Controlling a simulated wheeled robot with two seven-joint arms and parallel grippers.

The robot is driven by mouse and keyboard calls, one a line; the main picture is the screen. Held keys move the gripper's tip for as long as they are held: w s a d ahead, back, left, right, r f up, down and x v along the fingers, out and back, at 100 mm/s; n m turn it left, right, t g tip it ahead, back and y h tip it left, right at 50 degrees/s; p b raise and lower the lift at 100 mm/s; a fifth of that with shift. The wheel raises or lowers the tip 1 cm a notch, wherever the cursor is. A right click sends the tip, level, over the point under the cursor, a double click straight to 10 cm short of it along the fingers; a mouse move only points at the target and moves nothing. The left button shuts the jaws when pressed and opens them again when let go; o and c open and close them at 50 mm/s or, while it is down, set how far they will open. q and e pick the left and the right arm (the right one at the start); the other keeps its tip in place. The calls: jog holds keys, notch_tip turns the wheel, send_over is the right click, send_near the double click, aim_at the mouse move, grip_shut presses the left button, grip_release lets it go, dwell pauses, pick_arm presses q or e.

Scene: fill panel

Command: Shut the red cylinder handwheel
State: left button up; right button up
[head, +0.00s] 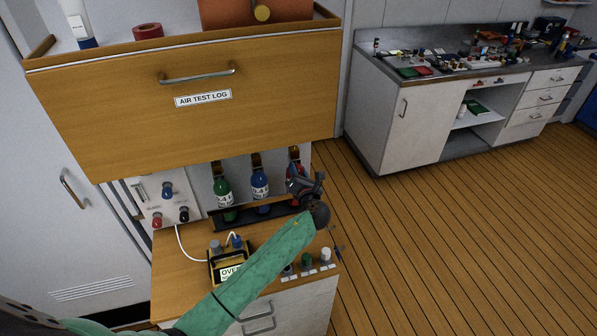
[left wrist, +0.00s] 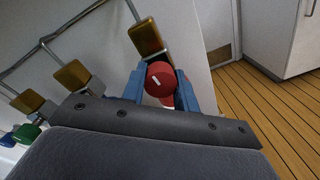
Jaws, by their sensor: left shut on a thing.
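The red cylinder (head: 295,167) stands at the right end of a row, mostly hidden behind my left gripper (head: 299,181) in the head view. In the left wrist view its red round handwheel (left wrist: 160,76), with a white mark on its face, sits between the blue fingers of my left gripper (left wrist: 160,90). The fingers are closed on the wheel from both sides. A brass valve block (left wrist: 146,37) is just beyond it. My right gripper is in neither view.
A green cylinder (head: 223,190) and a blue cylinder (head: 260,182) stand to the left behind a dark rail. The wooden drawer marked AIR TEST LOG (head: 250,110) overhangs them. A yellow device (head: 228,265) sits on the cabinet top below. Floor at right is clear.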

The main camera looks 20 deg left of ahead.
pick_arm(q)
jog(key=shift+s+f+m, duration=0.1)
jog(key=shift+f+m, duration=0.1)
jog(key=shift+m, duration=0.4)
jog(key=o, duration=0.8)
jog(key=shift+c, duration=0.2)
jog(key=shift+o, duration=1.1)
jog(key=shift+r, duration=0.1)
